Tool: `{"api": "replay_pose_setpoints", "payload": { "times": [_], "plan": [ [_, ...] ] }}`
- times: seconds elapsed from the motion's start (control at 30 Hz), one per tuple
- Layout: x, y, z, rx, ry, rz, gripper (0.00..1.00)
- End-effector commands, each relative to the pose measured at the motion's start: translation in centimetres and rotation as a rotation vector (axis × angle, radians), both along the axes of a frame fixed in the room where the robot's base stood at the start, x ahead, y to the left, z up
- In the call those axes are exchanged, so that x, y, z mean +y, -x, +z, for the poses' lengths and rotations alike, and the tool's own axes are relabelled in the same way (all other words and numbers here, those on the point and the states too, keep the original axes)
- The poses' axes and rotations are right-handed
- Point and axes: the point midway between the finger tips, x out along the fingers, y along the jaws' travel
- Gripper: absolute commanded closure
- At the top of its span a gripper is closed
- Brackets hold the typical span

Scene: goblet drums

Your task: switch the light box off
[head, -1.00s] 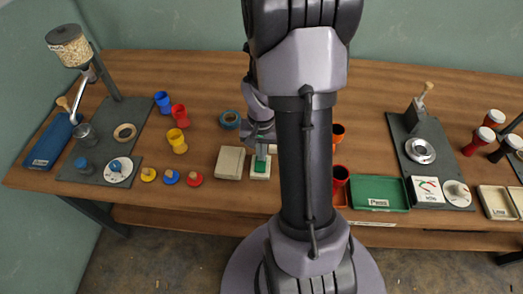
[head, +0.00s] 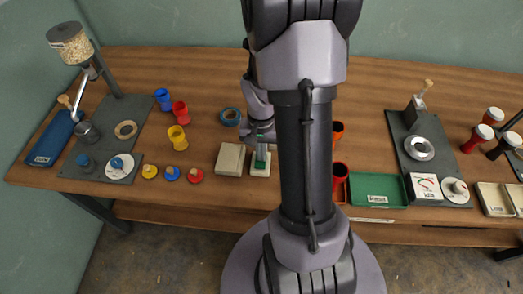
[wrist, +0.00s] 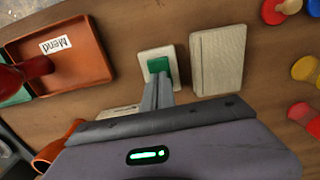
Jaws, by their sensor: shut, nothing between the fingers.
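A small pale switch plate with a green rocker (wrist: 158,65) lies on the table. It also shows in the head view (head: 261,171). A flat pale box (wrist: 217,60), likely the light box, lies beside it, and is left of it in the head view (head: 230,158). I cannot tell whether it is lit. My gripper (wrist: 158,80) is shut and empty, its fingertips pointing down at the green rocker. In the wrist view the tips overlap the rocker's near edge. I cannot tell whether they touch it.
Colored knobs (head: 172,174) and cups (head: 178,138) stand to the left. An orange tray labelled Mend (wrist: 90,60) and a green tray (head: 378,190) are on the other side. A red cup (head: 340,175) stands near my arm.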

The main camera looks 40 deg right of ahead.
Motion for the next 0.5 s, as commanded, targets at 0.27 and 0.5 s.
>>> {"api": "replay_pose_setpoints", "payload": {
  "times": [0.27,0.5],
  "plan": [
    [0.0,-0.2,0.9,0.000,0.000,0.000,1.00],
    [-0.3,-1.6,6.5,-0.003,0.002,0.002,1.00]
  ]
}}
